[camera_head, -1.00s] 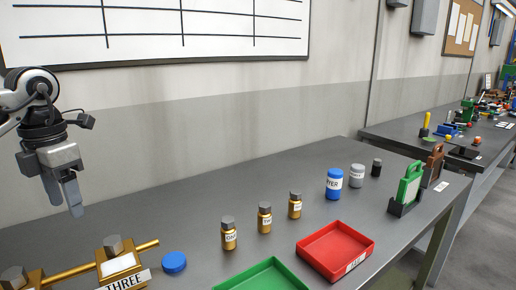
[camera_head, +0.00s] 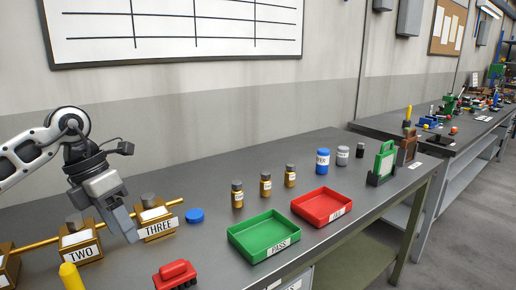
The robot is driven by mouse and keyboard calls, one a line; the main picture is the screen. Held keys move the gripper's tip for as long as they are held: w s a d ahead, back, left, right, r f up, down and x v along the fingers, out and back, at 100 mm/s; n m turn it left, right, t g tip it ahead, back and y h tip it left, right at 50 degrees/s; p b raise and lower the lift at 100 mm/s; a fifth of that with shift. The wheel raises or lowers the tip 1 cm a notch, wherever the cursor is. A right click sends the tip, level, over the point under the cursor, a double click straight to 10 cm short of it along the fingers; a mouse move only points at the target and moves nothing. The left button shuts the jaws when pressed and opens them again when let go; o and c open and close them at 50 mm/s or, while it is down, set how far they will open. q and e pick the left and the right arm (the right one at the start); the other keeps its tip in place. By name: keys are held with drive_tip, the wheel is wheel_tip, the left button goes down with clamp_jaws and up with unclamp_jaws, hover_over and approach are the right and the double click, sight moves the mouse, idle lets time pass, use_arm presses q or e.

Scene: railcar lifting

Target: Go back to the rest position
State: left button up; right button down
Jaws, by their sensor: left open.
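My left gripper (camera_head: 128,226) is in the camera_head view at the left, fingers pointing down. It is open and holds nothing. It hangs in front of the gold stand labelled THREE (camera_head: 157,217), whose left side it partly overlaps in the picture. Whether it touches anything there I cannot tell. My right gripper is not in view.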

use_arm(q)
drive_tip(key=s+d+f+n+t+h, duration=0.2)
drive_tip(key=s+d+n+h, duration=0.15)
drive_tip(key=d+h, duration=0.7)
drive_tip(key=s+d+f+n+t+h, duration=0.25)
drive_tip(key=d+n+h, duration=0.3)
drive_tip(key=d, duration=0.95)
drive_tip(key=a+f+n+t+y, duration=0.4)
drive_tip(key=f+n+t+y, duration=0.25)
drive_tip(key=n, duration=0.55)
drive_tip(key=a+f+n+t+y, duration=0.5)
drive_tip(key=f+n, duration=0.3)
drive_tip(key=n, duration=0.3)
drive_tip(key=s+a+f+n+g+y, duration=0.3)
drive_tip(key=s+f+n+g+y, duration=0.2)
drive_tip(key=s+f, duration=0.7)
drive_tip(key=f+n, duration=0.1)
drive_tip(key=n, duration=0.1)
drive_tip(key=shift+s+f+n+g, duration=0.15)
drive_tip(key=shift+f+n+g, duration=0.15)
drive_tip(key=shift+f+g, duration=0.1)
drive_tip(key=shift+a, duration=0.1)
